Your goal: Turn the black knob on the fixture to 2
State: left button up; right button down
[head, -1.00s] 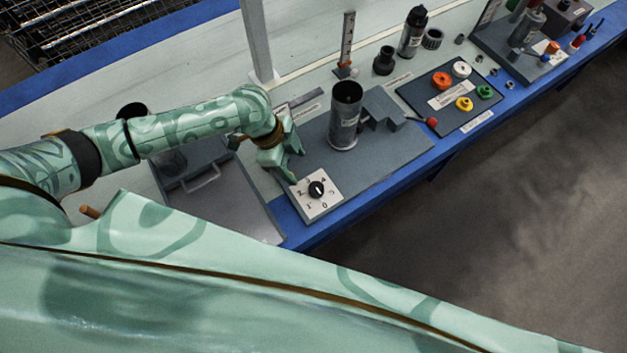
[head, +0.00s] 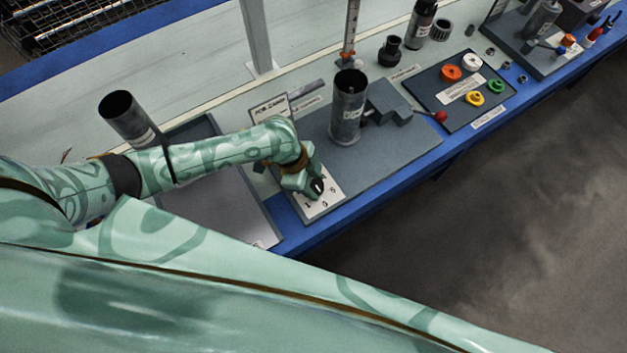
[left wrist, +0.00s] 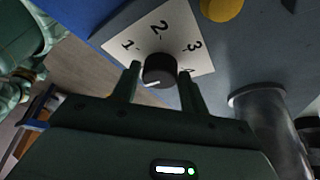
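The black knob (left wrist: 160,68) sits on a white square dial plate with printed numbers (left wrist: 172,38). In the left wrist view 1, 2 and 3 read clearly beyond the knob, with 4 partly hidden. A white mark shows on the knob's near side, facing away from the 2; the number it points at is hidden. My left gripper (left wrist: 160,85) is open, one finger on each side of the knob, with slim gaps. In the head view my left gripper (head: 314,187) covers part of the knob and the dial plate (head: 322,204). My right gripper is not in view.
A grey metal cylinder (head: 348,108) stands on the fixture base (head: 385,150) behind the dial. A dark tube (head: 128,118) stands left, behind my left arm. A dark board (head: 443,92) with coloured rings lies to the right. The blue table edge (head: 300,238) runs close in front.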

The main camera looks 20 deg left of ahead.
pick_arm(q)
jog(key=c, duration=0.5)
jog(key=shift+m, duration=0.3)
